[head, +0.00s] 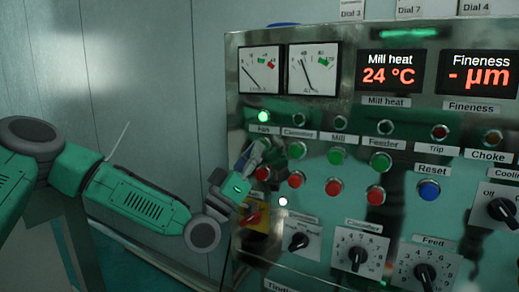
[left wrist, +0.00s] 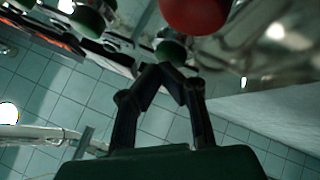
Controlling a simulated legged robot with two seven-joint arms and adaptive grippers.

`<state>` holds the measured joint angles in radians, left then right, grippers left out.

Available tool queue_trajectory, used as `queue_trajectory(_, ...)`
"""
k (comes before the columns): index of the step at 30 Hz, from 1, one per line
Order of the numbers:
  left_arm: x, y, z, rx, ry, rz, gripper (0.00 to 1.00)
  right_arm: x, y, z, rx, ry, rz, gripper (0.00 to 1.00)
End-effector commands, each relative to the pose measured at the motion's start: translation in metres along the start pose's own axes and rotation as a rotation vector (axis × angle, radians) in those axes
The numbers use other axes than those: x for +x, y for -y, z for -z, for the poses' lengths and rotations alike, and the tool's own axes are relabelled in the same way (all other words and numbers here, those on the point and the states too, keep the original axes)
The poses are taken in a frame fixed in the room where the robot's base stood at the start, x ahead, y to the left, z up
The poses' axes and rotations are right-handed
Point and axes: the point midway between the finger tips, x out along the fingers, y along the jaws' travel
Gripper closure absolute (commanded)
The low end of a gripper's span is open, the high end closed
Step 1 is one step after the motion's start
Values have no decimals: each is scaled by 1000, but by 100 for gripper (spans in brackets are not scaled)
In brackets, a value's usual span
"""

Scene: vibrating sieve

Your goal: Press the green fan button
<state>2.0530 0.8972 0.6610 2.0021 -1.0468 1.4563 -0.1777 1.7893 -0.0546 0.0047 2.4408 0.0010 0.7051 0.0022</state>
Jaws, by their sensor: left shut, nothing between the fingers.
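The control panel (head: 330,210) has a row of green buttons above a row of red ones. In the head view my left gripper (head: 257,152) is at the panel, just below the "Fan" label (head: 263,129), and covers most of the green fan button. The lamp (head: 263,116) above that label glows green. In the left wrist view the left fingers (left wrist: 168,70) are shut and empty. Their tips are at or very near a green button (left wrist: 171,50); I cannot tell whether they touch. My right gripper is not in view.
A yellow-backed red switch (head: 254,215) is lower down. A red button (left wrist: 195,12) looms close in the left wrist view.

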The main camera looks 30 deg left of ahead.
Motion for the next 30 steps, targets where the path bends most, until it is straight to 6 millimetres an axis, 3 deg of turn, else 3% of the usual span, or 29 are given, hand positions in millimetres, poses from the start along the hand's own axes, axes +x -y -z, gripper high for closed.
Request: queue_trajectory(30, -24, -17, 18, 0, 0, 1, 100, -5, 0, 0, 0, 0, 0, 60)
